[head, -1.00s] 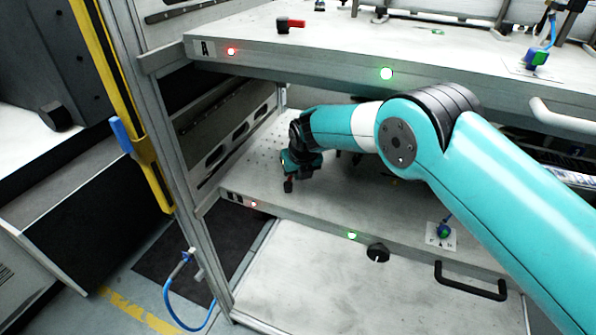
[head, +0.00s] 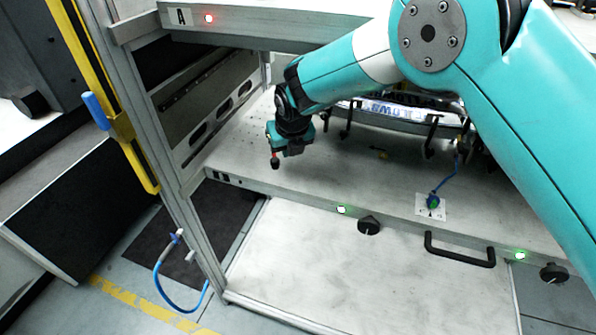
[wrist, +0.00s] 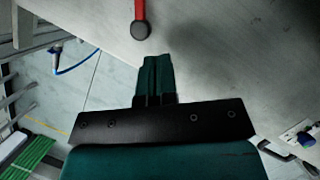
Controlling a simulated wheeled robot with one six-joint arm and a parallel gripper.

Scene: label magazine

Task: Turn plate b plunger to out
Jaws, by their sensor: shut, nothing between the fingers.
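Plate B (head: 340,186) is the lower pale metal shelf, with a dark label (head: 221,177) at its left front corner. Its plunger appears as a red lever with a dark round knob (wrist: 140,29) at the top of the wrist view. In the wrist view my teal fingers (wrist: 156,62) are shut together and empty, pointing toward the knob with a small gap in the picture. The lever's far end is cut off in the wrist view, so its full angle cannot be told.
Plate A (head: 255,35) overhangs from above, with a lit red light (head: 209,18). A frame post (head: 175,180) stands left. Black clamps and a silver part (head: 395,113) sit farther back. A black handle (head: 459,250) and knob (head: 369,226) are at the front.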

